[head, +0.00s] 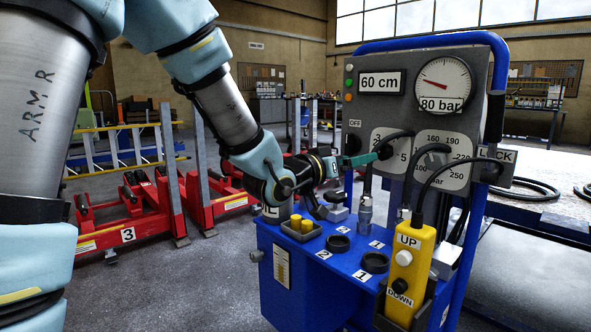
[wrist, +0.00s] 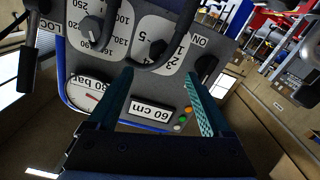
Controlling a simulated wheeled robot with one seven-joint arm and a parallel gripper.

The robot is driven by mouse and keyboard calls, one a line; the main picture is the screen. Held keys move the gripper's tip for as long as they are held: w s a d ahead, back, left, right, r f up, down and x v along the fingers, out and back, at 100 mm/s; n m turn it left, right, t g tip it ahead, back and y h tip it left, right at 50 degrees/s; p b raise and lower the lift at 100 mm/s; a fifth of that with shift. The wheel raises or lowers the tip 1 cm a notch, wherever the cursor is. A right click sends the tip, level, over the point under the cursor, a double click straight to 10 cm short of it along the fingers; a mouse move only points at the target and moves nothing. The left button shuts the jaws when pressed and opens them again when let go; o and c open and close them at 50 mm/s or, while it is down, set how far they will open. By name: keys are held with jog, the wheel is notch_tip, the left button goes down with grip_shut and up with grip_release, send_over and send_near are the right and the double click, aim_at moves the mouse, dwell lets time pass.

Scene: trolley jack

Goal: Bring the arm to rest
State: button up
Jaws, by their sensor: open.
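My gripper (head: 378,155) is at the front of the grey control panel (head: 395,108), beside the left numbered selector dial, which it partly hides in the head view. In the wrist view, my gripper (wrist: 159,76) has its two teal fingers spread apart with nothing held between them. The panel appears upside down there, with the selector knob (wrist: 158,48) just beyond the fingertips. I cannot tell whether a finger touches the panel. My arm (head: 225,108) reaches in from the upper left.
The panel has a gauge (head: 443,84) labelled 80 bar and a 60 cm display (head: 380,83). Black cables loop in front of it. Red jacks (head: 125,222) stand at left; grey floor between is clear.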

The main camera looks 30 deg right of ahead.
jog(key=w+a+f+n+t+y, duration=0.3)
jog(key=w+a+f+y, duration=0.4)
jog(key=w+a, duration=0.4)
jog(key=w+a+f+n+y, duration=0.1)
jog(key=a+f+n+y, duration=0.2)
jog(key=a, duration=0.6)
jog(key=a+f+y, duration=0.3)
jog(key=a+f, duration=0.1)
jog(key=a, duration=0.5)
jog(key=s+a+f+n+g+y, duration=0.25)
jog(key=s+a, duration=0.35)
jog(key=a, duration=0.4)
jog(key=s+a+f+n+g+y, duration=0.2)
jog(key=s+a+f+n+g, duration=0.15)
jog(key=s+a, duration=0.45)
notch_tip(320, 180, up, 31)
jog(key=w+a+m+p, duration=0.1)
jog(key=w+p, duration=0.1)
jog(key=p, duration=2.8)
jog(key=shift+w, duration=0.2)
